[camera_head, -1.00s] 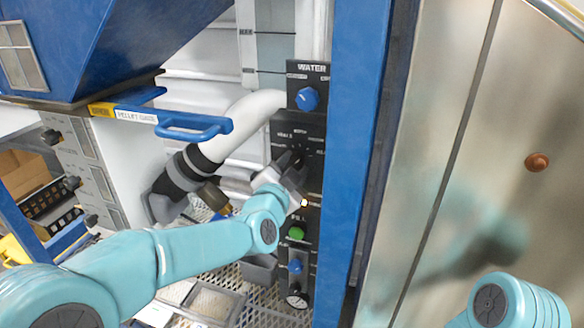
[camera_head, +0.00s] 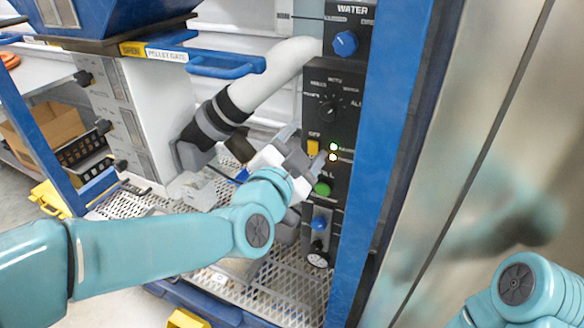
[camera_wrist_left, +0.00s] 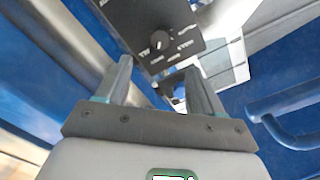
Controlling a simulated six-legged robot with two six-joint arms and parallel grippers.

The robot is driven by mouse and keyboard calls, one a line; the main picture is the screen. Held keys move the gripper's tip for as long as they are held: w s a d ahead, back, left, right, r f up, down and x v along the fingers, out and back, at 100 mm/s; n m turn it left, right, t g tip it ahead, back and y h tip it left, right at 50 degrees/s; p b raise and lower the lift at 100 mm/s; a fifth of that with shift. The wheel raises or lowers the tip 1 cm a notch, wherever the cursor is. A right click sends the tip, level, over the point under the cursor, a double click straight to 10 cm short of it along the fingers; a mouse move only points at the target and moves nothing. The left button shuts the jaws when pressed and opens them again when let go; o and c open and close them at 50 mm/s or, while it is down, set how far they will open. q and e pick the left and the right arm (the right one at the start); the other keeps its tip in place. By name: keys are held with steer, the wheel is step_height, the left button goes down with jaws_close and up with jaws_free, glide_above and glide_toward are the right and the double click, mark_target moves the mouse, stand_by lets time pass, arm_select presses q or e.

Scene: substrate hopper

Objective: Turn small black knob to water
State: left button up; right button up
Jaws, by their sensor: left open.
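The small black knob (camera_head: 328,108) is on the black control panel (camera_head: 343,178), below the WATER label, with small white labels around it. Its pointer setting is too small to read. In the left wrist view the black knob (camera_wrist_left: 160,41) lies just beyond the fingertips, between their lines. My left gripper (camera_head: 303,148) is below and left of the knob in the head view, beside the yellow switch. In the wrist view its fingers (camera_wrist_left: 157,63) are apart with nothing between them. My right gripper is out of frame; only part of that arm shows.
A blue knob (camera_head: 345,43) sits above; a green button (camera_head: 322,188), another blue knob (camera_head: 319,224) and a gauge are below. A blue post (camera_head: 385,130) runs close on the right. A white pipe (camera_head: 275,75) and blue gate handle (camera_head: 225,65) are left.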

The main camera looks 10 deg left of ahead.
arm_select(q)
steer(key=v, duration=0.5)
steer(key=w+a+f+n+g+y, duration=0.1)
steer(key=a+f+g, duration=0.15)
steer(key=f, duration=0.75)
steer(key=a+f+g+y, duration=0.2)
steer(key=a+f, duration=0.1)
steer(key=f, duration=0.7)
steer(key=w+a+f+n+g+y, duration=0.1)
steer(key=a+f+g, duration=0.15)
steer(key=f, duration=0.75)
steer(key=s+d+f+n+g+h, duration=0.1)
steer(key=s+f+n+g, duration=0.8)
steer(key=s+f, duration=1.2)
steer(key=s+n+h, duration=0.1)
steer(key=s+n, duration=0.1)
steer(key=s, duration=0.1)
steer(key=shift+s+d+n+g, duration=0.15)
steer(key=shift+d+n+g, duration=0.1)
steer(key=shift+n+g, duration=0.15)
